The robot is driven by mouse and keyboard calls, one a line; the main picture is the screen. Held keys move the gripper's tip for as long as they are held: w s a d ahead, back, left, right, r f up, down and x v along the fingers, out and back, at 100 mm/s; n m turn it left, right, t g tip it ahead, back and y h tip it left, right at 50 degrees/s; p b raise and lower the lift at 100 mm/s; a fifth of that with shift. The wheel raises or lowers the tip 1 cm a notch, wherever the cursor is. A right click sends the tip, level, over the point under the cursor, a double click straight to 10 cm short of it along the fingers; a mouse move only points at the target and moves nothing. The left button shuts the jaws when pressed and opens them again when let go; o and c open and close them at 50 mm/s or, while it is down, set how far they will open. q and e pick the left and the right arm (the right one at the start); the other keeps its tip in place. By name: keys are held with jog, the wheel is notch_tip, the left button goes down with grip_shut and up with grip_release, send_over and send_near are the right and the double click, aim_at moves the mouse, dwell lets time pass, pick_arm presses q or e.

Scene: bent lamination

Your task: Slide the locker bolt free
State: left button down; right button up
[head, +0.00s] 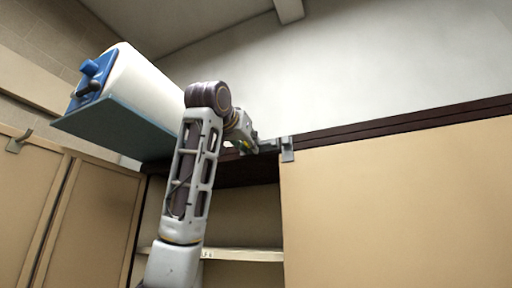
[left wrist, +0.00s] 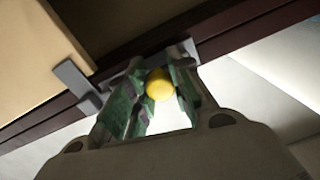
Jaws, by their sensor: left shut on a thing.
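The locker bolt (head: 269,145) is a grey metal piece on the dark top rail, beside a grey bracket (head: 287,149) at the top corner of the right tan door (head: 400,200). My left gripper (head: 248,147) is at the bolt's left end. In the left wrist view its green-grey fingers (left wrist: 159,90) are shut around a yellow round knob (left wrist: 159,85), which sits at the bolt. The bracket also shows there (left wrist: 77,80), left of the fingers. The fingers partly hide the bolt, and I cannot tell how far it reaches into the bracket. My right gripper is not in view.
An open compartment with a pale shelf (head: 243,254) lies below the gripper. Tan doors (head: 95,215) close off the left side, with another grey bracket (head: 17,142). A white cylinder (head: 143,82) with blue end fittings rests on a blue-grey board (head: 115,124) left of my arm.

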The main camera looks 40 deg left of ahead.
pick_arm(q)
jog(key=shift+a, duration=0.1)
jog(key=c, duration=1.6)
grip_release()
jog(key=o, duration=0.4)
jog(key=shift+s+a, duration=0.1)
jog(key=shift+a, duration=0.1)
jog(key=shift+d, duration=0.15)
jog(key=v, duration=1.2)
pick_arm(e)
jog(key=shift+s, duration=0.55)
pick_arm(q)
jog(key=shift+f, duration=0.1)
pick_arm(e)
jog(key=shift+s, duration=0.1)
